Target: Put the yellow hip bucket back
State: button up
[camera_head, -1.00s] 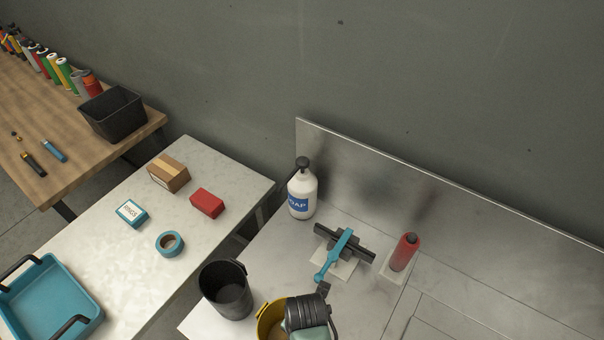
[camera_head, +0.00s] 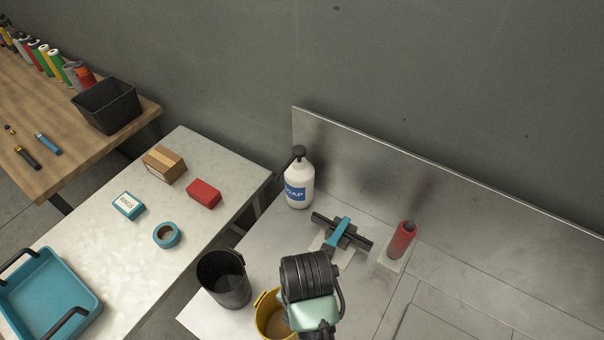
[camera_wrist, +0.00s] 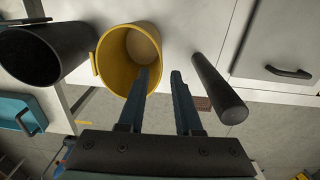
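The yellow hip bucket (camera_head: 268,312) stands upright on the metal counter, partly hidden by my arm in the head view. In the wrist view the yellow bucket (camera_wrist: 118,62) is seen from above, open end showing, with a small tab on its left side. My gripper (camera_wrist: 161,74) is open, its two dark fingers apart. The left fingertip overlaps the bucket's right part, and the right fingertip lies just outside its rim. I cannot tell whether either finger touches it. My fingers are hidden in the head view.
A black bucket (camera_head: 224,280) stands just left of the yellow one. A dark cylinder (camera_wrist: 218,88) is right of my fingers. The counter's right side is clear.

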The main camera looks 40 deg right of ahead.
jog(key=w+r+m+t+h, duration=0.2)
jog(key=w+r+m+t, duration=0.35)
jog(key=w+r, duration=0.65)
jog(key=w+r+m+t+h, duration=0.1)
jog(key=w+r+m+t, duration=0.5)
jog(key=r, duration=1.1)
jog(key=w+a+r+m+t, duration=0.15)
jog(key=a+r+t, duration=0.25)
jog(key=r, duration=0.7)
jog(key=w+a+r+m+t, duration=0.1)
jog(key=a+r+m+t, duration=0.25)
jog(key=r, duration=0.65)
jog(key=s+a+r+m+t+y, duration=0.1)
jog(key=s+r+t, duration=0.3)
jog(key=r, duration=0.4)
jog(key=s+a+r+m+t+y, duration=0.1)
jog(key=s+a+r+m+t, duration=0.3)
jog(key=s+r, duration=0.2)
notch_tip(320, 180, up, 3)
jog(key=shift+s+a+f+m, duration=0.2)
jog(key=shift+s+m, duration=0.15)
jog(key=shift+s, duration=0.05)
